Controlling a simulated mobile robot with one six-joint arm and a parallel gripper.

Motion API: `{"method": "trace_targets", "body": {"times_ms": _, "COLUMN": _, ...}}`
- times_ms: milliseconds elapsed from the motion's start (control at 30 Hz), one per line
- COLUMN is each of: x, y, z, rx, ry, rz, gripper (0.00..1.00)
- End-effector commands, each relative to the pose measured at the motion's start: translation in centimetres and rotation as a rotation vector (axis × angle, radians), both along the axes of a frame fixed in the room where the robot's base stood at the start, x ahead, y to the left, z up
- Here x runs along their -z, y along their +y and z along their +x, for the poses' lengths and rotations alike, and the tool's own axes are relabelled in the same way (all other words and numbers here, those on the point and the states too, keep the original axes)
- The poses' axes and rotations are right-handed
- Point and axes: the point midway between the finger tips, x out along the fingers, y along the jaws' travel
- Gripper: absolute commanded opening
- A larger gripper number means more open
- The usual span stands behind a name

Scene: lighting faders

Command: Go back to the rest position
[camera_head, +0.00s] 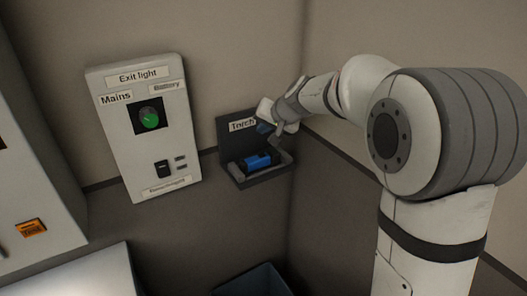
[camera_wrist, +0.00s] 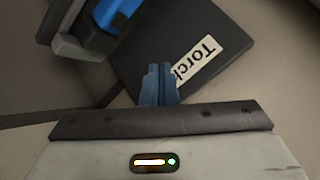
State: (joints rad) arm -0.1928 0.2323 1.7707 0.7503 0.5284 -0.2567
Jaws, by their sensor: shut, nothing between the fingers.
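My gripper (camera_head: 266,127) is raised in front of the dark torch holder on the wall, close to its "Torch" label (camera_head: 242,125). In the wrist view its blue fingers (camera_wrist: 158,84) are shut together with nothing between them. The blue and black torch (camera_head: 257,161) lies in the holder (camera_head: 228,133), below my gripper and apart from it. The torch also shows at the top left of the wrist view (camera_wrist: 112,18), partly cut off. My arm reaches in from the right of the head view and hides part of the holder's upper right.
An exit light panel (camera_head: 119,147) with a green knob (camera_head: 150,118) is on the wall left of the holder. A grey cabinet with an orange label (camera_head: 31,228) stands far left. A dark bin (camera_head: 252,282) is below. A white surface (camera_head: 75,275) is at the bottom left.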

Motion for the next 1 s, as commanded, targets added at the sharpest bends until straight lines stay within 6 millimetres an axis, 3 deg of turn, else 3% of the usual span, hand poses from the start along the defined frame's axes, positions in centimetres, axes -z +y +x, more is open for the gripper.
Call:
{"method": "trace_targets", "body": {"times_ms": 167, "x": 0.1, "y": 0.0, "z": 0.0, "rx": 0.000, "ry": 0.000, "rz": 0.000, "gripper": 0.00}}
{"method": "trace_targets", "body": {"times_ms": 267, "x": -0.2, "y": -1.0, "z": -1.6, "rx": -0.006, "ry": 0.011, "rz": -0.021, "gripper": 0.00}}
{"method": "trace_targets", "body": {"times_ms": 367, "x": -0.4, "y": -3.3, "z": -5.3, "rx": -0.021, "ry": 0.040, "rz": -0.075, "gripper": 0.00}}
{"method": "trace_targets", "body": {"times_ms": 467, "x": 0.0, "y": -6.3, "z": -10.5, "rx": -0.035, "ry": 0.086, "rz": -0.153, "gripper": 0.00}}
{"method": "trace_targets", "body": {"times_ms": 700, "x": 2.7, "y": -13.3, "z": -23.6, "rx": -0.042, "ry": 0.220, "rz": -0.359, "gripper": 0.00}}
{"method": "trace_targets", "body": {"times_ms": 800, "x": 4.2, "y": -15.7, "z": -28.2, "rx": -0.035, "ry": 0.271, "rz": -0.434, "gripper": 0.00}}
{"method": "trace_targets", "body": {"times_ms": 900, "x": 5.4, "y": -17.3, "z": -31.5, "rx": -0.026, "ry": 0.311, "rz": -0.490, "gripper": 0.00}}
{"method": "trace_targets", "body": {"times_ms": 1000, "x": 6.1, "y": -18.3, "z": -33.5, "rx": -0.020, "ry": 0.336, "rz": -0.527, "gripper": 0.00}}
